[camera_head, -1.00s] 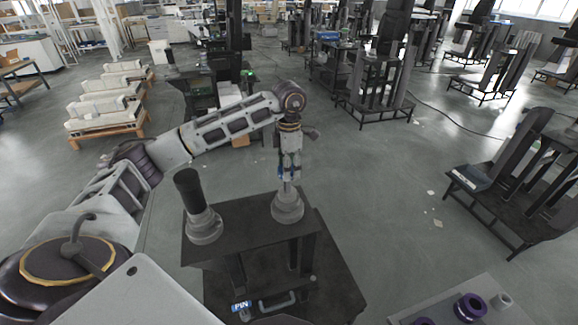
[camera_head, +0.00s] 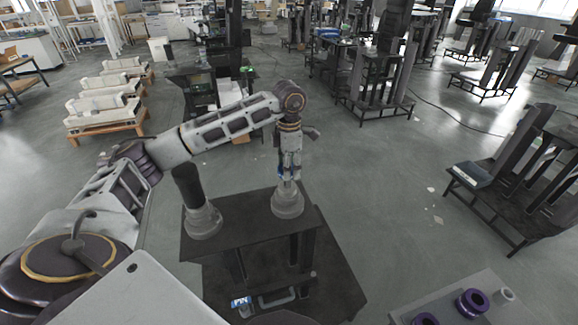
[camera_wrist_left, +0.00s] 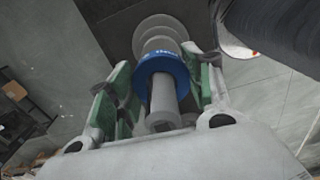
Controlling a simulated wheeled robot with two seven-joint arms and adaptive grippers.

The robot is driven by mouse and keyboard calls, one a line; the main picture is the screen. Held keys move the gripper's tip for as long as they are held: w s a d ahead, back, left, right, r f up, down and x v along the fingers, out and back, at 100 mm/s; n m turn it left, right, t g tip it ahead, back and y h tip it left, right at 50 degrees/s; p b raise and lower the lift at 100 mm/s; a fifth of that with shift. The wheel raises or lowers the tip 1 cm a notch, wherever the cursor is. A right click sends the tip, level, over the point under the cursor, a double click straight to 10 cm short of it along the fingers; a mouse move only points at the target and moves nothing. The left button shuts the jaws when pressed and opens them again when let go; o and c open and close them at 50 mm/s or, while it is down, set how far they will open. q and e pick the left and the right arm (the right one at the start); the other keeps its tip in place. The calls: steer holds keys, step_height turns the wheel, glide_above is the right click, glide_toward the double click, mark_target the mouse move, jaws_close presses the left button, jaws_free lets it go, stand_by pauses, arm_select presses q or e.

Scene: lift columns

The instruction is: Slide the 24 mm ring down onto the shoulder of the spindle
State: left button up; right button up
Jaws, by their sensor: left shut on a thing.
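The ring (camera_wrist_left: 163,67) is blue with white print and sits around the grey shaft of the spindle (camera_wrist_left: 163,98) in the left wrist view. My left gripper (camera_wrist_left: 165,80) is shut on it, with a green-padded finger on each side. The spindle's stepped grey base (camera_wrist_left: 156,30) lies beyond the ring; I cannot tell the exact gap between ring and shoulder. In the head view, my left gripper (camera_head: 288,174) points down just above the spindle's base (camera_head: 288,203). The ring there is only a small blue patch. My right gripper is not in view.
A dark column on a grey stepped base (camera_head: 203,222) stands left of the spindle on the same dark stand (camera_head: 245,233). At the lower right, a grey table (camera_head: 440,300) holds purple rings (camera_head: 472,302) and a small pale ring (camera_head: 503,296). Open floor lies between.

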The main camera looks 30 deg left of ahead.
arm_select(q)
steer(key=o, duration=1.2)
steer(key=shift+c, duration=0.2)
steer(key=shift+r, duration=6)
